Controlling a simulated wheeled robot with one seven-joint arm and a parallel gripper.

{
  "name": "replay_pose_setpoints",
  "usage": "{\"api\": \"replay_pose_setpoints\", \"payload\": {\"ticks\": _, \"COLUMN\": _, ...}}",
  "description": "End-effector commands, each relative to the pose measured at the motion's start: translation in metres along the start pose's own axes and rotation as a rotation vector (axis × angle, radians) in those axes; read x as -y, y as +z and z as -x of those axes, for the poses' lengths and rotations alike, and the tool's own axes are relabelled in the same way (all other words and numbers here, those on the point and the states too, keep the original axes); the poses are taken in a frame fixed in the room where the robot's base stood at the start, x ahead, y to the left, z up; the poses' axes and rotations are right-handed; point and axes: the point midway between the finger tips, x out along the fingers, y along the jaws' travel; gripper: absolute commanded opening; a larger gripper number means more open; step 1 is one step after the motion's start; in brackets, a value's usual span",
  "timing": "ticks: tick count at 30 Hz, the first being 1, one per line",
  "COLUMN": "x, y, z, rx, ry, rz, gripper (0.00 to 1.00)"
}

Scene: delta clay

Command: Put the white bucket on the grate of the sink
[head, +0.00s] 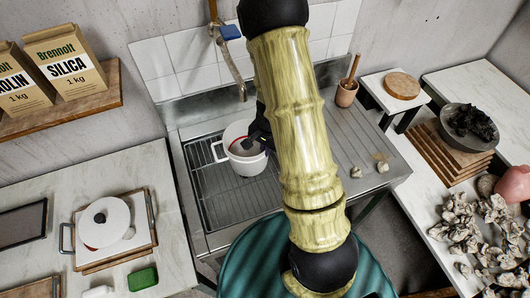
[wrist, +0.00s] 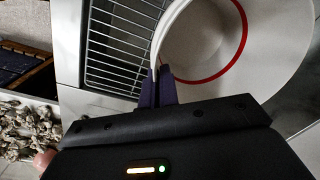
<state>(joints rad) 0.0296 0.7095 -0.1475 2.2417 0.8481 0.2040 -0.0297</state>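The white bucket (head: 249,164) is upright over the sink, at the right part of the metal grate (head: 215,187). Whether its base rests on the grate or hangs a little above it, I cannot tell. My gripper (head: 256,140) is at the bucket's rim on the right side, partly hidden by my arm. In the wrist view the two dark fingers (wrist: 157,84) are close together with the white bucket's wall (wrist: 205,77) pinched between them. A red line runs around inside the bucket. The grate's bars (wrist: 120,45) show beside the bucket there.
A tap (head: 226,55) with a blue handle hangs over the back of the sink. The grate's left and front are free.

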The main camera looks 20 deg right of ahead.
Motion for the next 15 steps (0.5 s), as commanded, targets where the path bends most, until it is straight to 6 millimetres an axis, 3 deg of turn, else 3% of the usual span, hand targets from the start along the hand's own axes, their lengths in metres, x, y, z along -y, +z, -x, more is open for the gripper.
{"api": "replay_pose_setpoints", "payload": {"ticks": 8, "x": -0.003, "y": 0.0, "z": -0.029, "rx": 0.001, "ry": 0.0, "rz": 0.0, "gripper": 0.0}}
{"api": "replay_pose_setpoints", "payload": {"ticks": 15, "x": -0.002, "y": 0.0, "z": -0.029, "rx": 0.0, "ry": 0.0, "rz": 0.0, "gripper": 0.0}}
